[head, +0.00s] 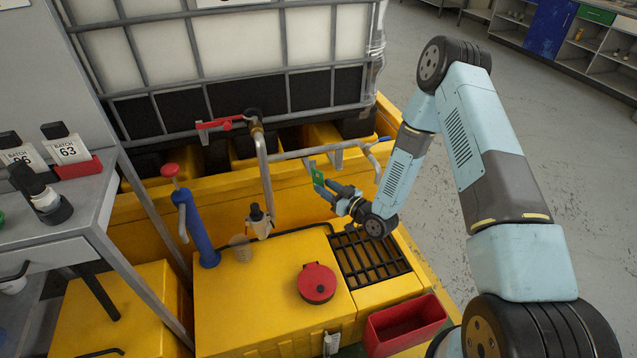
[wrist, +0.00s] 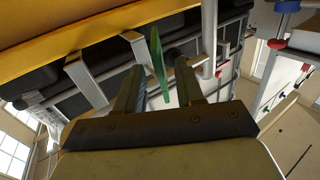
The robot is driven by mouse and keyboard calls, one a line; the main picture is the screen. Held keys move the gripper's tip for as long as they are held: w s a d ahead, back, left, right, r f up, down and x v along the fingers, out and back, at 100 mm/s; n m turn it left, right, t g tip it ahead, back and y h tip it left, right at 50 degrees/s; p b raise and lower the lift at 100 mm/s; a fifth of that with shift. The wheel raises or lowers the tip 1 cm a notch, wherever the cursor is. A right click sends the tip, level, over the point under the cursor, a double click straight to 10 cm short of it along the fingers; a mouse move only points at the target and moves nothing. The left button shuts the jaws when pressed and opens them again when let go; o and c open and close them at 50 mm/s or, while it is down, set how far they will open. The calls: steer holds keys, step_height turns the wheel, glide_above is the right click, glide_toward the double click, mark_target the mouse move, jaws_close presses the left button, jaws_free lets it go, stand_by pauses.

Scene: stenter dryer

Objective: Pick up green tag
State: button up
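The green tag (head: 318,179) is a small thin plate at the metal rail (head: 300,153) with hooks, above the yellow unit. In the wrist view the green tag (wrist: 157,50) shows nearly edge-on. My gripper (head: 324,190) is right at the tag in the head view. In the wrist view my gripper (wrist: 159,75) has its two fingers apart, one on each side of the tag. A gap shows between the tag and each finger. What the tag hangs from is not clear.
A yellow unit (head: 235,300) lies below, with a black grate (head: 368,258), a red round cap (head: 316,283) and a red bin (head: 404,325). A blue pump (head: 202,230) stands at left. A caged white tank (head: 240,45) is behind. Open floor lies right.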

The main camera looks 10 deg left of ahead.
mark_target(318, 181)
steer(key=shift+x, duration=1.2)
jaws_close()
